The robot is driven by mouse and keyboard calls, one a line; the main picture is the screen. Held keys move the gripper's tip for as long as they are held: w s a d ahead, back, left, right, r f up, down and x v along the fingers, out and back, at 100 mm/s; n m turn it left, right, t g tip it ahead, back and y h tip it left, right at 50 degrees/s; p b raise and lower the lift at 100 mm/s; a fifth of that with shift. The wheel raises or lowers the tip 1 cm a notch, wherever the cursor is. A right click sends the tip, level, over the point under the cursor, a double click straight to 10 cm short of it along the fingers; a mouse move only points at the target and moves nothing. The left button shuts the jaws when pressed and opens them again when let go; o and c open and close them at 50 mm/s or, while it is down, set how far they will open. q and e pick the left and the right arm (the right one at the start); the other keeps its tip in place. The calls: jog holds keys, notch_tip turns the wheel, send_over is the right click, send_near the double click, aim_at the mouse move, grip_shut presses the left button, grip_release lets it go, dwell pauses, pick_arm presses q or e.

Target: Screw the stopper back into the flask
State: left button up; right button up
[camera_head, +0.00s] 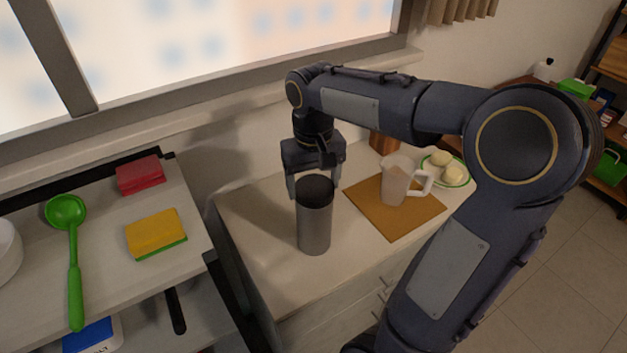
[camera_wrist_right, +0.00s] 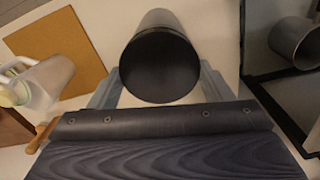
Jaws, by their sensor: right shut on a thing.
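The flask (camera_head: 314,232) is a tall grey metal cylinder standing upright near the left end of the white counter. The black stopper (camera_head: 316,187) sits at its top, and I cannot tell how tightly it is seated. My right gripper (camera_head: 314,190) comes down from above with a finger on each side of the stopper and is shut on it. In the right wrist view the stopper (camera_wrist_right: 160,65) shows as a dark disc between the fingers, with the flask body (camera_wrist_right: 160,20) behind it. My left gripper is not in view.
An orange-brown board (camera_head: 393,220) with a translucent mug (camera_head: 396,180) lies right of the flask, and a plate of pale round things (camera_head: 453,172) stands behind. A separate left surface holds a green ladle (camera_head: 73,260), yellow sponge (camera_head: 156,232) and red sponge (camera_head: 140,174).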

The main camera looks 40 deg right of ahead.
jog(key=m, duration=0.2)
jog(key=shift+r+m+p, duration=0.1)
jog(key=shift+m+p, duration=0.25)
jog(key=shift+m, duration=0.05)
jog(key=m, duration=0.3)
jog(key=shift+d, duration=0.1)
jog(key=m, duration=0.3)
jog(key=shift+s+p, duration=0.1)
jog(key=shift+p, duration=0.25)
jog(key=m, duration=0.3)
jog(key=shift+s+m+p, duration=0.1)
jog(key=shift+m+p, duration=0.25)
jog(key=shift+m, duration=0.05)
jog(key=m, duration=0.5)
jog(key=shift+s+f+m, duration=0.1)
jog(key=shift+f+m, duration=0.1)
jog(key=shift+m, duration=0.2)
jog(key=shift+p, duration=0.3)
jog(key=m, duration=0.5)
jog(key=shift+s+m+p, duration=0.1)
jog(key=shift+m+p, duration=0.3)
jog(key=m, duration=0.3)
